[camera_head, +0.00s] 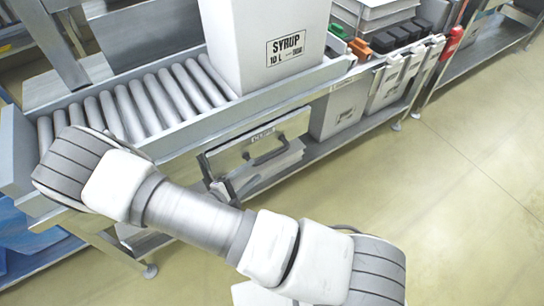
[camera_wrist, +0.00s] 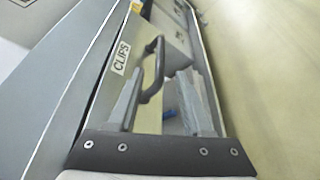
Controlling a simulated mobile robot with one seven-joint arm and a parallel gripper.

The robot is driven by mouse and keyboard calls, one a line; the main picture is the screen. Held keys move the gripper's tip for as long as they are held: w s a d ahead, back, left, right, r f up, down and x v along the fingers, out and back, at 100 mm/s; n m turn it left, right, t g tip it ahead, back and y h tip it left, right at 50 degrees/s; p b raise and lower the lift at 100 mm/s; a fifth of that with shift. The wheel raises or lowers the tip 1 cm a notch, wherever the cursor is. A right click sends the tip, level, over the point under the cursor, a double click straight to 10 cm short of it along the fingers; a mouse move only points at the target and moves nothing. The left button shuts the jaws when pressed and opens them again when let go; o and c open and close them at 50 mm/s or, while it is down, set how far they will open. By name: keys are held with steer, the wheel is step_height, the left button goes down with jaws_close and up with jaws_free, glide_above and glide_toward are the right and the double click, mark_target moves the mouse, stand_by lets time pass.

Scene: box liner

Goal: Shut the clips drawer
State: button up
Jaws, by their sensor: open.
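The clips drawer (camera_head: 235,156) is under the roller conveyor's side rail in the head view. Its pale front carries a dark bar handle (camera_head: 268,154). The front seems to stand out from the rail, but how far I cannot tell. In the wrist view the drawer front (camera_wrist: 119,85) shows its CLIPS label, with the black handle (camera_wrist: 152,70) beside it. My gripper (camera_wrist: 161,74) is open, its two fingers apart near the handle's lower end. Nothing is gripped; whether a finger touches the handle I cannot tell.
A white syrup box (camera_head: 262,50) stands on the conveyor rollers (camera_head: 140,108). Pale bins (camera_head: 340,105) sit on the lower shelf to the right of the drawer. A red object (camera_head: 453,42) hangs on a post further right. The floor (camera_head: 450,200) in front is clear.

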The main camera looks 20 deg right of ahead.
mark_target(267, 159)
steer(key=b+x, duration=0.2)
steer(key=x, duration=0.8)
jaws_close()
stand_by(1.2)
